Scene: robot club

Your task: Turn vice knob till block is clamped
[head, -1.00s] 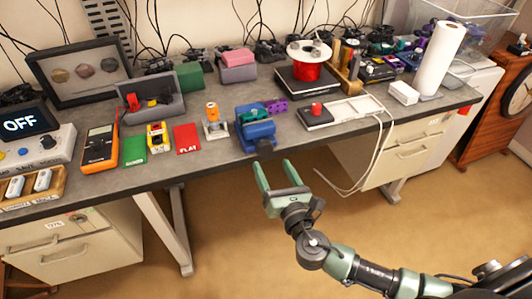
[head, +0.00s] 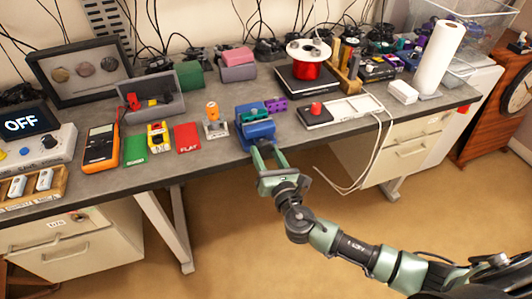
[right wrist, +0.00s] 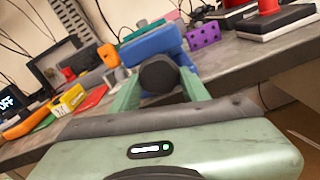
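The blue vice (head: 256,127) stands at the front edge of the workbench, with a green block (head: 254,114) in its top. In the right wrist view the blue vice (right wrist: 152,44) shows with its round black knob (right wrist: 159,75) facing the camera. My right gripper (head: 267,154) is at the front of the vice. Its two green fingers lie on either side of the knob, apart, and the knob sits between their tips. I cannot tell whether they touch it. Whether the jaws grip the block is too small to tell. My left gripper is not in view.
A purple block with holes (head: 276,105) lies just behind the vice. A small stand with an orange top (head: 213,121) is left of it, and a box with a red button (head: 315,112) is right. White cables hang over the front edge (head: 374,150). The floor in front is clear.

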